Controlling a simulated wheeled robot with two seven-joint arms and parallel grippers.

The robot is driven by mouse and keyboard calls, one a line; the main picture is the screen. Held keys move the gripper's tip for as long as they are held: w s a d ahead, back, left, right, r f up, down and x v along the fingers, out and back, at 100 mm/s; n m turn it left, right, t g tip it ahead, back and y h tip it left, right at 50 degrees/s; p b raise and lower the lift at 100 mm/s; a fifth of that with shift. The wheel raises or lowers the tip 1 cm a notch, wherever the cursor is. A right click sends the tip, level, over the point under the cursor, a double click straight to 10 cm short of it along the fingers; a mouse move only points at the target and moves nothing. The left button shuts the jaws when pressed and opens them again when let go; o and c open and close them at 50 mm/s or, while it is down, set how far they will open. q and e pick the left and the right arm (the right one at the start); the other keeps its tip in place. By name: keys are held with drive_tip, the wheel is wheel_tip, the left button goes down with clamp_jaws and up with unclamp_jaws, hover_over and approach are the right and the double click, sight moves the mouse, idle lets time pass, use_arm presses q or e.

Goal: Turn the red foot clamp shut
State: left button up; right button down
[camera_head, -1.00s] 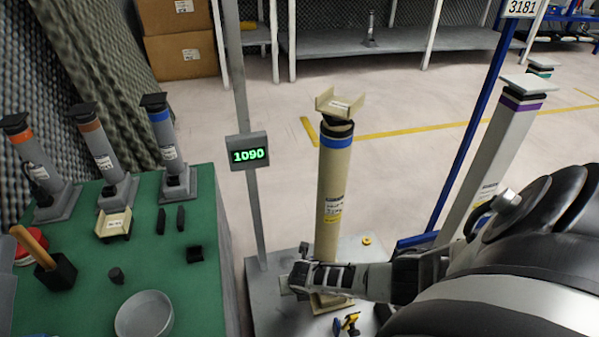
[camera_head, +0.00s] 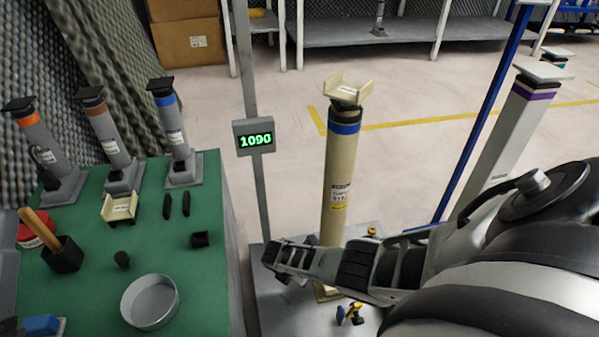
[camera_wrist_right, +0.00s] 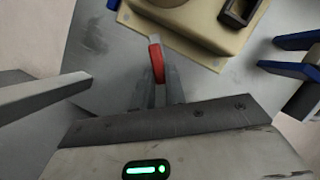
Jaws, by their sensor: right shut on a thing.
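The red foot clamp (camera_wrist_right: 156,61) shows in the right wrist view as a short red lever beside the beige foot plate (camera_wrist_right: 195,30) of the post. My right gripper (camera_wrist_right: 156,82) is shut on this lever, with its grey fingers on either side of it. In the head view my right gripper (camera_head: 275,260) reaches in front of the beige post (camera_head: 338,180), low and just left of its foot. The red clamp is hidden there behind the gripper. My left gripper is not in view.
A blue-and-yellow clamp (camera_head: 352,314) and a yellow clamp (camera_head: 372,231) sit near the post's foot. A display (camera_head: 255,138) reading 1090 stands on a thin pole behind. The green table (camera_head: 215,275) at left holds grey posts and a round dish (camera_head: 150,301).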

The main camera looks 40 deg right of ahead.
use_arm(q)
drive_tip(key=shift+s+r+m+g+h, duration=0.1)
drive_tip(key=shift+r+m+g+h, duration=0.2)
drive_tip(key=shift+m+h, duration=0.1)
use_arm(e)
drive_tip(key=shift+w+m+g, duration=0.1)
drive_tip(key=shift+m+g, duration=0.2)
drive_tip(key=shift+m, duration=0.6)
drive_tip(key=c, duration=1.4)
unclamp_jaws()
drive_tip(key=shift+c, duration=0.2)
